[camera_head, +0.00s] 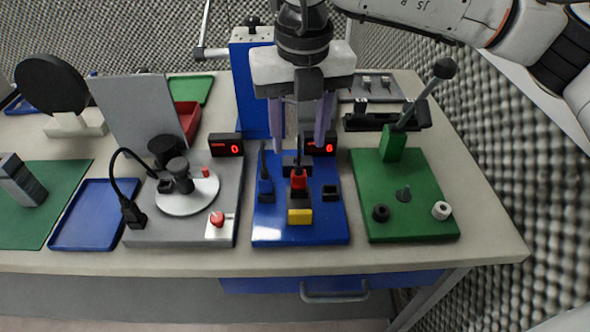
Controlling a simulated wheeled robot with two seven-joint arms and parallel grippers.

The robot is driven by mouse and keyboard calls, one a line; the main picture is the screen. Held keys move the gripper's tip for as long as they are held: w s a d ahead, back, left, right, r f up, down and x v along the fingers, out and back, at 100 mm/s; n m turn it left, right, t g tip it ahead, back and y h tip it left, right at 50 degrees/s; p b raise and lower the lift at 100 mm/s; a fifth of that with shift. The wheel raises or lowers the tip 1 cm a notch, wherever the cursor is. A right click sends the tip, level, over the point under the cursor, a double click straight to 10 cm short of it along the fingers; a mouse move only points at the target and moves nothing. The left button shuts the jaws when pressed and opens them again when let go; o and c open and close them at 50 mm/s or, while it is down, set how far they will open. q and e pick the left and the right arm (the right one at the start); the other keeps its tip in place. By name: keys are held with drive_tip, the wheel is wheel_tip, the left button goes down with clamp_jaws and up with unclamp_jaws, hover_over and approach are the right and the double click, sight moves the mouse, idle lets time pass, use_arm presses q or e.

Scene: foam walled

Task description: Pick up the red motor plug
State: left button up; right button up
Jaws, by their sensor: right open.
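The red motor plug (299,180) stands on the blue board (272,228) in the middle of the table, behind a yellow block (300,216). Its cable appears to rise behind it. My right gripper (299,146) comes down from the top, open, with two pale purple fingers spread to the left and right. The fingertips are above and slightly behind the red plug, and I see nothing held between them. My left gripper is not in view.
A black plug with a cable (265,185) stands left of the red plug. Digital displays (226,145) stand behind. A green board (425,220) with a lever is to the right, and a grey board (160,232) with a round plate and red button to the left.

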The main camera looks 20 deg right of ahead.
sight(299, 164)
drive_tip(key=f, duration=0.2)
drive_tip(key=f+p, duration=0.1)
drive_tip(key=f, duration=0.4)
drive_tip(key=shift+s, duration=0.4)
drive_tip(key=shift+w+a+f, duration=0.1)
drive_tip(key=shift+f, duration=0.5)
clamp_jaws()
